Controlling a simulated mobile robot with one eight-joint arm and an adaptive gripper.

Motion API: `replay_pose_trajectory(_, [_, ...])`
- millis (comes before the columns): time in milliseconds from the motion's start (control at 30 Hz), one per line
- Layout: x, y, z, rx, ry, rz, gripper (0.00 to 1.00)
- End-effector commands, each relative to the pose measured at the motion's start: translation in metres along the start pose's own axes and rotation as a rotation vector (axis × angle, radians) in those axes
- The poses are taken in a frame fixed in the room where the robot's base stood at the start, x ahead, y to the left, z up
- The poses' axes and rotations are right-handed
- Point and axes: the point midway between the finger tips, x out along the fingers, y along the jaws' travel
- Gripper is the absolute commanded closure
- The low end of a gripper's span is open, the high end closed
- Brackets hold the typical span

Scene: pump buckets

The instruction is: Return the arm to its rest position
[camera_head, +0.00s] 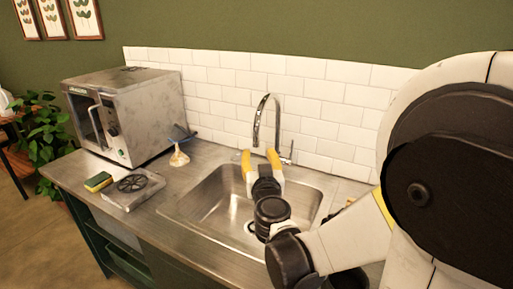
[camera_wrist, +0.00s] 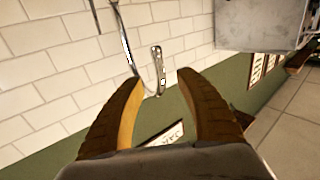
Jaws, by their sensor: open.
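My gripper (camera_head: 260,158) is above the steel sink (camera_head: 192,209) in the head view, its yellow-tipped fingers pointing up and apart. In the wrist view the two fingers of my gripper (camera_wrist: 160,102) are spread with nothing between them. My white and black arm reaches in from the right side of the head view. The curved chrome faucet (camera_head: 257,110) stands behind the fingers at the back of the sink. I cannot tell whether the gripper touches it.
A metal oven-like machine (camera_head: 137,108) stands at the left of the steel counter (camera_head: 75,168). A sponge (camera_head: 98,181), a burner plate (camera_head: 132,188) and a small pale flask-like object (camera_head: 179,157) lie near it. A tiled wall (camera_head: 310,110) bounds the back.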

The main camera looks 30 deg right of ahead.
Motion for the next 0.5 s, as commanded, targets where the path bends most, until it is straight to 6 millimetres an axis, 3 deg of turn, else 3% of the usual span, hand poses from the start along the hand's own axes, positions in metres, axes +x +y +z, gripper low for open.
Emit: replay_pose_trajectory(500, [-0.0063,0.0000,0.0000,0.000,0.000,0.000,0.58])
